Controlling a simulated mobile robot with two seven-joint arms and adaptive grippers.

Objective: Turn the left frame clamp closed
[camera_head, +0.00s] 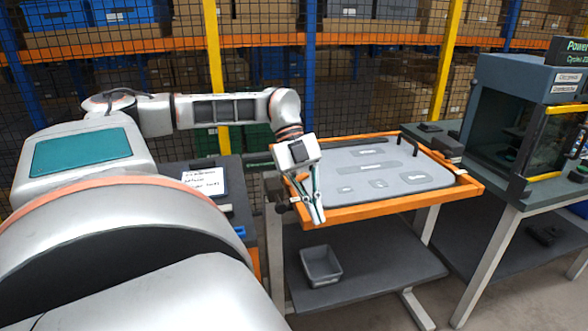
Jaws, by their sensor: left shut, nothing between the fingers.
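An orange frame (400,203) surrounds a grey panel with dark cut-outs, on a table in the middle. A dark clamp (273,187) sits at the frame's left edge; its exact handle position is hard to make out. Another dark clamp (446,147) is at the right edge. My left gripper (318,218) points down at the frame's front left corner, just right of the left clamp. Its thin fingers are shut with nothing between them. I cannot tell whether they touch the frame. My right gripper is not in view.
A grey bin (321,266) stands on the lower shelf. A machine with a clear, yellow-edged door (535,140) stands on the right table. A dark table with a white note (203,182) is at the left. Mesh fencing and box shelves close off the back.

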